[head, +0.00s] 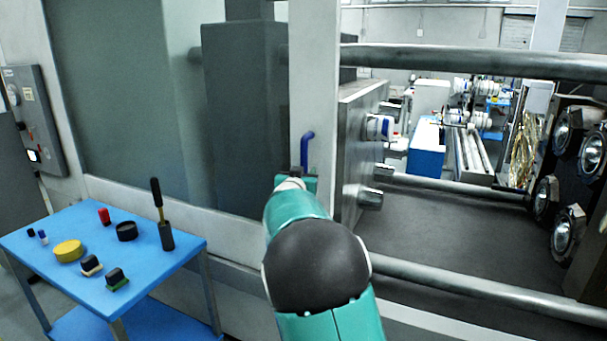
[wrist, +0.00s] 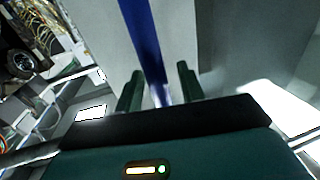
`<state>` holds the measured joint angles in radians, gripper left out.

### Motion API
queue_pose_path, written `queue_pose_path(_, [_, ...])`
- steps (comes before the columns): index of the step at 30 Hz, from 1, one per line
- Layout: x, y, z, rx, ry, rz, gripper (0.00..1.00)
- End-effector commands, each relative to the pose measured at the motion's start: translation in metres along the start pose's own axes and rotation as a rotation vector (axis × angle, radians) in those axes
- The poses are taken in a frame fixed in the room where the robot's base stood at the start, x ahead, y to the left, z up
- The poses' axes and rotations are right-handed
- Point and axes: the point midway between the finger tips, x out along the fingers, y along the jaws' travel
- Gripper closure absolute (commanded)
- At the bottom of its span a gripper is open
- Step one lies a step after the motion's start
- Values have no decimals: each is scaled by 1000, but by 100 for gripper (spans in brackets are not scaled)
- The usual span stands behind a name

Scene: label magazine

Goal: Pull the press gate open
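The press gate (head: 315,75) is a pale grey frame with a large tinted window (head: 120,95) to its left. A blue bar handle (head: 305,150) stands upright on the gate's right edge post. In the wrist view the handle (wrist: 145,40) runs down between the two dark green fingers of my gripper (wrist: 160,85). The fingers are apart, with a gap visible on each side of the handle. I cannot tell how deep the handle sits between them. In the head view my arm hides most of the gripper.
To the right of the gate's post, the press interior shows tie bars (head: 470,60) and a metal platen (head: 355,150). A blue table (head: 190,243) with several small items stands at lower left. A control panel (head: 35,115) is at far left.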

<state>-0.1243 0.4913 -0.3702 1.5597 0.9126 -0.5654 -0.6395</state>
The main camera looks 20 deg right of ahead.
Motion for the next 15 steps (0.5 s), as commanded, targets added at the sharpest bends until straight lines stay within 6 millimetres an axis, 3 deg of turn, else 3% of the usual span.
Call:
queue_pose_path(8, [-7,0,-1,1,1,1,61])
queue_pose_path(15, [-51,0,-1,3,0,0,61])
